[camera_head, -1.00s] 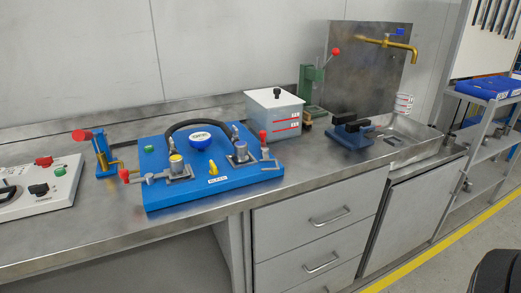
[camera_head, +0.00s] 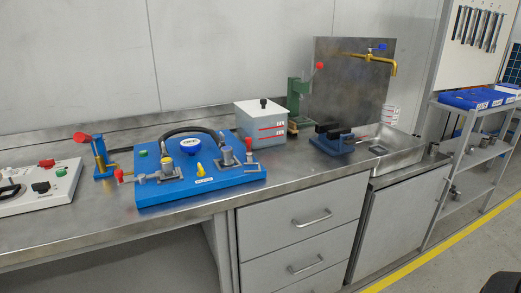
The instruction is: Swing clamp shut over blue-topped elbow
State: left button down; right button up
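A blue test board (camera_head: 158,200) lies on the steel bench, left of the middle. It carries two grey fittings in metal brackets. The left fitting (camera_head: 190,163) has a yellow top. The right one, the blue-topped elbow (camera_head: 226,156), has a small blue top. Beside the elbow, on its right, a clamp with a red handle (camera_head: 248,143) stands upright; its arm appears clear of the elbow, but is small in view. Another red-handled clamp (camera_head: 121,177) lies low at the yellow-topped fitting. Neither of my grippers is in view.
A black hose (camera_head: 190,131) arches behind a blue gauge on the board. A grey tank (camera_head: 262,122) stands behind right. A vise (camera_head: 333,140) and sink (camera_head: 398,155) lie farther right. A white control box (camera_head: 35,190) is left. Bench space right of the board is clear.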

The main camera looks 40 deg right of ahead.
aim_at(249, 155)
jog(key=u, duration=0.05)
jog(key=k, duration=0.75)
jog(key=z, duration=0.95)
jog(key=i, duration=0.95)
jog(key=u, duration=0.05)
